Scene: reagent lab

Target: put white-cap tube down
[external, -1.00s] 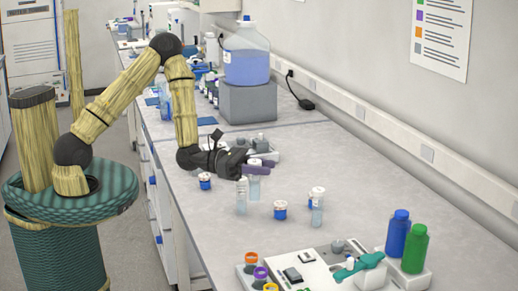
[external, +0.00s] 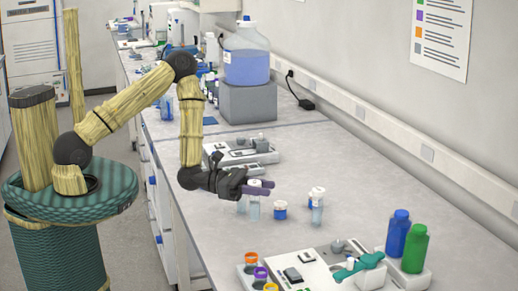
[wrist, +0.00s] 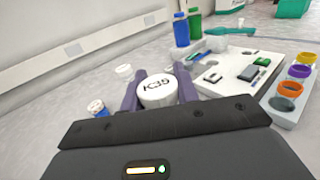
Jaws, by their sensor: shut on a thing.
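My gripper (external: 262,187) is shut on a white-cap tube (external: 254,209), its purple fingers on either side near the cap. The tube looks upright, with a clear body; I cannot tell whether its base touches the bench. In the wrist view its white cap (wrist: 156,92), marked K35, sits between the fingers. Another clear tube (external: 241,207) stands just left of it, partly hidden by my gripper. A further white-cap tube (external: 317,212) stands to the right.
A blue white-capped vial (external: 280,211) stands just right of the held tube. Blue (external: 398,232) and green (external: 414,250) bottles stand at the right by a white device (external: 310,272) with coloured rings. A grey device (external: 240,152) lies behind my gripper. Bare bench lies in front.

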